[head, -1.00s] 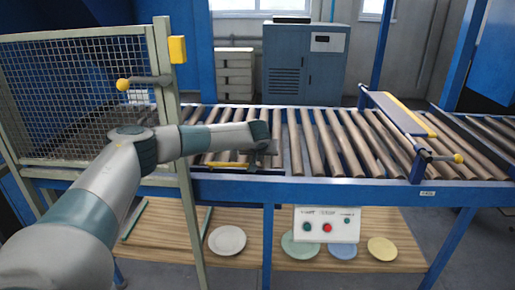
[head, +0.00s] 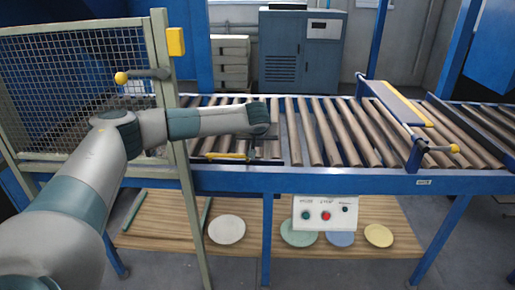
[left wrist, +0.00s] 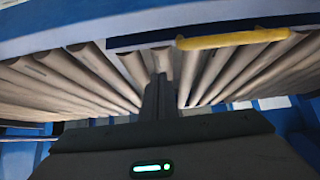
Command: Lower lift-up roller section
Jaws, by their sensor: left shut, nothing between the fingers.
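The roller section with a yellow handle (head: 225,155) lies at the left part of the conveyor. Its rollers (head: 228,114) look about level with those to the right. My left gripper (head: 262,146) is over the rollers, just right of the handle; its fingertips are hard to make out in the head view. In the left wrist view the narrow dark fingers (left wrist: 157,95) are together with nothing between them. The yellow handle (left wrist: 232,38) lies beyond them, up and to the right, apart from them. My right gripper is out of view.
A mesh guard (head: 78,88) with a post stands at the left, close to my left arm. A button box (head: 325,213) hangs in front. Several plates lie on a lower wooden shelf (head: 262,238).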

